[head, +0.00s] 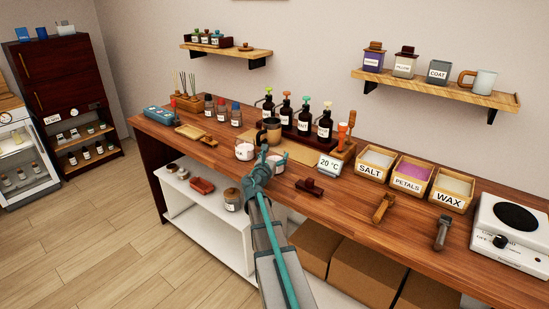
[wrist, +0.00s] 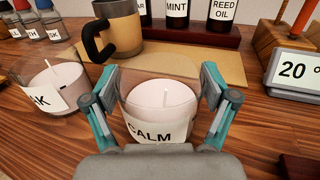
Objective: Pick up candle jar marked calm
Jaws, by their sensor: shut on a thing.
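The candle jar marked CALM (wrist: 157,130) is a clear glass with pale pink wax and a white wick, upright at the bottom centre of the wrist view. My gripper (wrist: 163,88) has its teal and grey fingers on both sides of the jar and is shut on it. The jar stands on or just above the wooden counter; I cannot tell which. In the head view my gripper (head: 262,158) is over the counter's front part, and the jar is largely hidden there by the gripper.
A second candle jar (wrist: 52,92), its label ending in K, stands close on the left. A brown mug with a black handle (wrist: 120,33) stands behind, by a tan mat (wrist: 185,64). A 20 °C display (wrist: 293,72) is at right. Bottles line the back.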

